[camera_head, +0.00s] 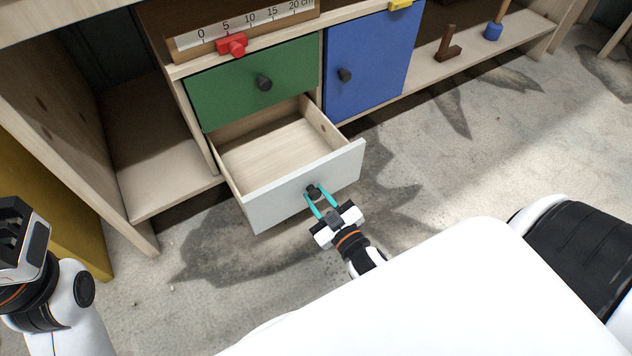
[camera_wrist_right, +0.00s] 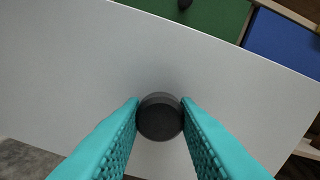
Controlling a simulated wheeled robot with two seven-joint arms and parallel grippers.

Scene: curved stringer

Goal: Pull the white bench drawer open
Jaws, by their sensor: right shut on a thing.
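The white bench drawer (camera_head: 275,195) stands pulled out of the bench below the green drawer, and its bare wooden inside shows empty. My right gripper (camera_head: 314,194) is shut on the drawer's round black knob, with one teal finger on each side. In the right wrist view the knob (camera_wrist_right: 160,117) sits between the teal fingertips in front of the white drawer face (camera_wrist_right: 90,70). My left gripper (camera_head: 18,235) is at the left edge, away from the drawer; its fingers are not clear enough to tell their opening.
Above the white drawer is a shut green drawer (camera_head: 225,88) with a black knob; right of it is a shut blue door (camera_head: 375,60). A red slider (camera_head: 232,45) sits on a scale. A brown block (camera_head: 448,45) stands on the right shelf. Concrete floor (camera_head: 430,190) in front is clear.

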